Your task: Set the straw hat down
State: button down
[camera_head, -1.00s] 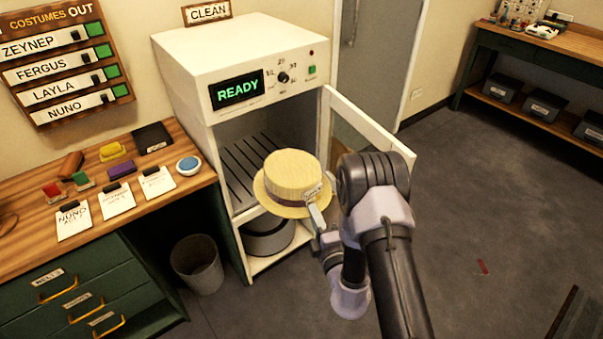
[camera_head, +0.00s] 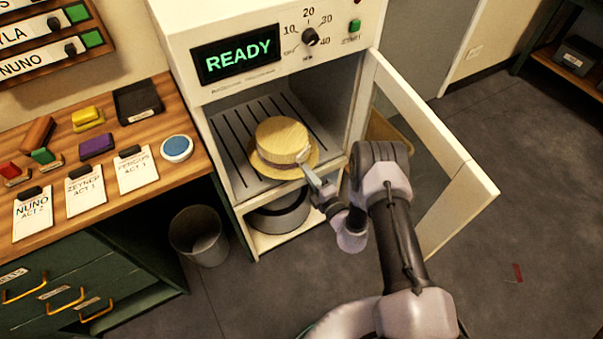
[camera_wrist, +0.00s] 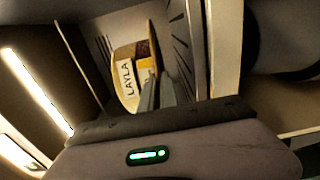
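The straw hat (camera_head: 282,141) is inside the open white cabinet, crown up, over the slotted shelf (camera_head: 236,145). I cannot tell whether its brim touches the shelf. My gripper (camera_head: 307,168) reaches in through the opening from the front right and is shut on the near right edge of the hat. In the wrist view, the fingers (camera_wrist: 157,92) meet the hat beside a white tag (camera_wrist: 127,79) reading LAYLA. The fingers hide part of the hat.
The cabinet door (camera_head: 440,150) stands open to the right, close to my arm. A green READY display (camera_head: 238,57) is above the opening. A dark round object (camera_head: 280,212) sits in the lower compartment. A bin (camera_head: 198,236) stands left; the worktop (camera_head: 182,192) holds cards and blocks.

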notch_tip(320, 180, down, 5)
jog(key=shift+f+b, duration=0.15)
jog(key=shift+b, duration=0.8)
jog(key=shift+f, duration=0.15)
jog(key=c, duration=1.6)
grip_release()
